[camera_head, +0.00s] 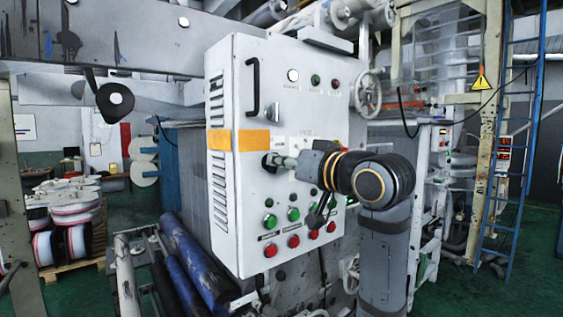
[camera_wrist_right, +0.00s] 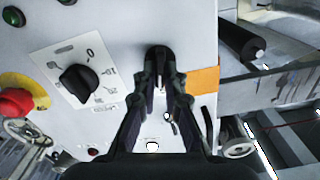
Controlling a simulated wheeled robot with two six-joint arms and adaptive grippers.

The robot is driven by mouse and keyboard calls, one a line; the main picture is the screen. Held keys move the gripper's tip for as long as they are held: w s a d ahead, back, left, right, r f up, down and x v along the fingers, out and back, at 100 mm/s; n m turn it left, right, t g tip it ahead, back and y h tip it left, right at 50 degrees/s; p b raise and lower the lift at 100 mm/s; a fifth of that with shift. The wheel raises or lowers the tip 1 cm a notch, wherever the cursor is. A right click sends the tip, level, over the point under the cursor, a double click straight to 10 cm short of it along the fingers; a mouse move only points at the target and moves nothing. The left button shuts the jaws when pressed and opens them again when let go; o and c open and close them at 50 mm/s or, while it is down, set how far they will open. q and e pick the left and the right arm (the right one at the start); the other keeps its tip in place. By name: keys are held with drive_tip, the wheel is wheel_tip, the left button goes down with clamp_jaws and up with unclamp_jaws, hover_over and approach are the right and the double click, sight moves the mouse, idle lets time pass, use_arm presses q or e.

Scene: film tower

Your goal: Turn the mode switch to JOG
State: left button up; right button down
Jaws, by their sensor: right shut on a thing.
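The grey control cabinet (camera_head: 225,60) stands in the middle of the head view. My right gripper (camera_head: 271,161) is at its front face, just right of the orange strip. In the right wrist view my right gripper (camera_wrist_right: 160,88) is shut on a black switch knob (camera_wrist_right: 159,57), which I take to be the mode switch. The fingers cover most of it, and its setting and any JOG mark cannot be read. A second black rotary knob (camera_wrist_right: 78,85), on a white plate marked with numbers, is apart to the left. My left gripper is out of sight.
A red mushroom button (camera_wrist_right: 16,102) is near the numbered knob. Green buttons (camera_head: 270,220) and red buttons (camera_head: 271,250) line the lower panel. A black handle (camera_head: 252,88) projects above the gripper. Blue rollers (camera_head: 195,255) lie at the lower left.

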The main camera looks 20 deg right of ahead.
drive_tip(key=shift+r+n, duration=0.1)
drive_tip(key=shift+n, duration=1.2)
drive_tip(key=c, duration=1.4)
unclamp_jaws()
drive_tip(key=shift+c, duration=0.2)
drive_tip(key=v, duration=1.2)
drive_tip(key=shift+a, duration=0.1)
